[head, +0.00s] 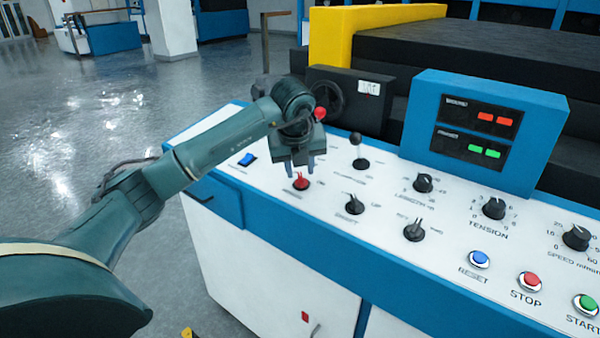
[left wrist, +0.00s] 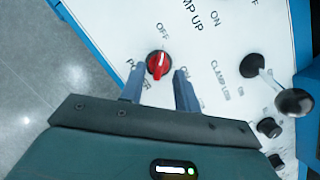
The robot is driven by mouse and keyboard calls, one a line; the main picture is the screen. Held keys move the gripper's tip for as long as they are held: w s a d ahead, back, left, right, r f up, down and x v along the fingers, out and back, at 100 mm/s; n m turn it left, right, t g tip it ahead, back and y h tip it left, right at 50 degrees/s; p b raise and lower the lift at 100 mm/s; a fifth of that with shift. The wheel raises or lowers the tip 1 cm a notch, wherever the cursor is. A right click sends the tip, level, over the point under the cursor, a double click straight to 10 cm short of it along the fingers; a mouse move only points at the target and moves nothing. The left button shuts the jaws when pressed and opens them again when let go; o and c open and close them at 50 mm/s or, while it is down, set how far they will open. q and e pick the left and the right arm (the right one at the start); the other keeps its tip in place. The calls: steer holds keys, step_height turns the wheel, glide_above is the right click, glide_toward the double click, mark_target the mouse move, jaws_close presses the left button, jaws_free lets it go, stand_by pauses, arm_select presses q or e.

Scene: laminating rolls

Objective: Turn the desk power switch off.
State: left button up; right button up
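The desk power switch is a red rotary knob (head: 301,182) near the left end of the white console top. The left wrist view shows this red knob (left wrist: 159,63) with POWER, OFF and ON printed around it. I cannot tell for sure which label its handle points to. My left gripper (head: 300,168) hangs just above the knob, fingers pointing down. In the left wrist view my left gripper (left wrist: 160,88) has its two fingers apart, with the knob showing between and just beyond their tips. Neither finger visibly grips it. My right gripper is not in view.
A blue rocker switch (head: 247,160) lies left of the knob. A ball-topped lever (head: 358,150) stands behind it to the right. Black selector knobs (head: 355,203) and (head: 414,230) sit to its right. A blue display box (head: 485,130) rises behind the console.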

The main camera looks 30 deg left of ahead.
arm_select(q)
steer(key=v, duration=1)
steer(key=shift+s+r, duration=0.2)
steer(key=shift+r, duration=0.15)
steer(key=shift+d+f, duration=0.1)
